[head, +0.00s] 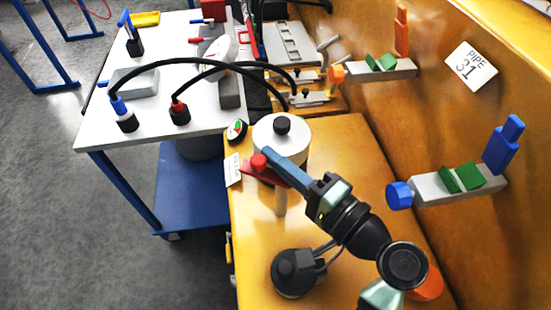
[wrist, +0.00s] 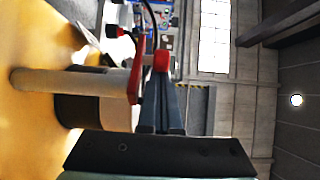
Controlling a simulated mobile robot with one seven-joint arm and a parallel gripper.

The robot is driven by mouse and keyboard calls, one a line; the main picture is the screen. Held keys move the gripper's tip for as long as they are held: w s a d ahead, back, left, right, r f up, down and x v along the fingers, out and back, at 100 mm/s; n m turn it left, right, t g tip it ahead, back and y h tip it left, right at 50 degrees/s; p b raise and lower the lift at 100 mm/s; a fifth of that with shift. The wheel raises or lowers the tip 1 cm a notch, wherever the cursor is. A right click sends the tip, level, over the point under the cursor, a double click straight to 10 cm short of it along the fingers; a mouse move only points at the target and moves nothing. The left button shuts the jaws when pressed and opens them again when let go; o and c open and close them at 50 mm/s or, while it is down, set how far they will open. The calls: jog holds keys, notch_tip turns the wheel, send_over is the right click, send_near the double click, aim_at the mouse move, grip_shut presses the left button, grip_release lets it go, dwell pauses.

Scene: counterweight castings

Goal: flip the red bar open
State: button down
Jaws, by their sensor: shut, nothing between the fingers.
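The red bar (head: 268,175) sits on top of a pale upright post (head: 280,202) on the yellow surface, with a round red knob (head: 258,161) at its left end. My gripper (head: 268,153) is shut and empty, its blue-grey fingers reaching in from the right beside the knob and above the bar. In the wrist view the fingers (wrist: 163,85) point at the red knob (wrist: 161,61), with the red bar (wrist: 136,78) just left of them at the end of the post (wrist: 65,80). I cannot tell whether the fingertips touch the knob or bar. The fingers hide part of the bar.
A white round drum with a black knob (head: 282,126) stands close behind the bar. Blue (head: 399,195) and orange (head: 337,73) valve handles project from the yellow wall at right. A black round fixture (head: 295,272) stands in front. A white table (head: 150,75) with cables is at left.

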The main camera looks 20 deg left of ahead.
jog(key=shift+g, duration=0.3)
jog(key=shift+s+a+n+g+y, duration=0.15)
jog(key=shift+n+g+y, duration=0.55)
jog(key=shift+n+g, duration=0.35)
jog(key=shift+s+a, duration=0.1)
jog(key=shift+s+p, duration=0.15)
jog(key=shift+p, duration=0.15)
dwell(0.5)
